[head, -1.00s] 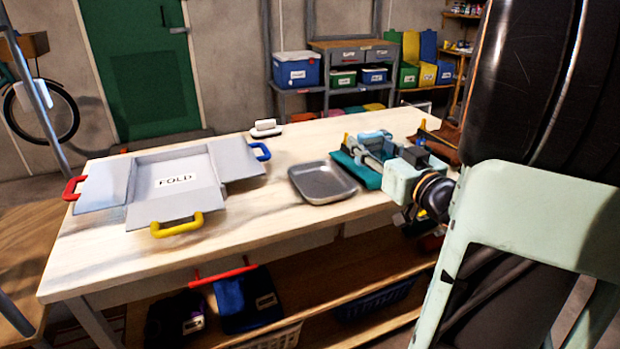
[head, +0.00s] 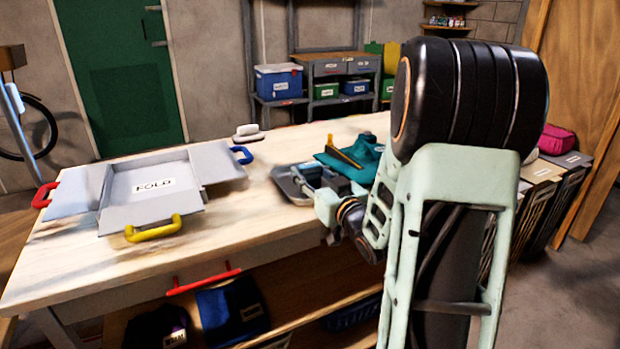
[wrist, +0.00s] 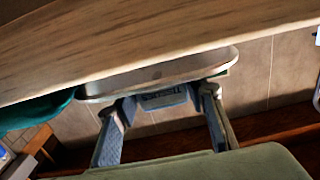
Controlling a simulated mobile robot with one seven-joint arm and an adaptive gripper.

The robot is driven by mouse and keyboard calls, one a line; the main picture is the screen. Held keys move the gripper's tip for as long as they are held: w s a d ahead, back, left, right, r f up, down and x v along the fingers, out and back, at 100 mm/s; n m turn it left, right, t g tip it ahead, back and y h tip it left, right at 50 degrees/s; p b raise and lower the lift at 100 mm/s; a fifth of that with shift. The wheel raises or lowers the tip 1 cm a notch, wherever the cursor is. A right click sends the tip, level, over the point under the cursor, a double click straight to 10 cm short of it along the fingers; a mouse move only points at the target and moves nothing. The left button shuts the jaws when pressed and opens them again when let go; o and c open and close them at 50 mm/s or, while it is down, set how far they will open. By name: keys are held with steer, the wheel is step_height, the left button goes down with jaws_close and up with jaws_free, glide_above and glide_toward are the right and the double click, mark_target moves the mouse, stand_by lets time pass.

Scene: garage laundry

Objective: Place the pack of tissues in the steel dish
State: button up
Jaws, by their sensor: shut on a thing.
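The steel dish (head: 292,194) is a shallow grey tray on the workbench, partly covered by my gripper (head: 308,178). In the wrist view the dish (wrist: 112,88) lies just beyond the fingertips of my gripper (wrist: 165,100). The gripper is shut on a small blue-grey pack with a label, which I take to be the pack of tissues (wrist: 163,99). The pack is in front of the dish in the wrist view. Whether it touches the dish I cannot tell. In the head view the pack is not clear to make out between the fingers.
A grey folding board (head: 120,205) with coloured handles is on the left of the workbench (head: 235,220). Bare wood separates board and dish.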

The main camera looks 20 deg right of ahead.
steer(key=shift+f, duration=0.2)
steer(key=o, duration=0.9)
steer(key=shift+c, duration=0.2)
steer(key=shift+r, duration=0.2)
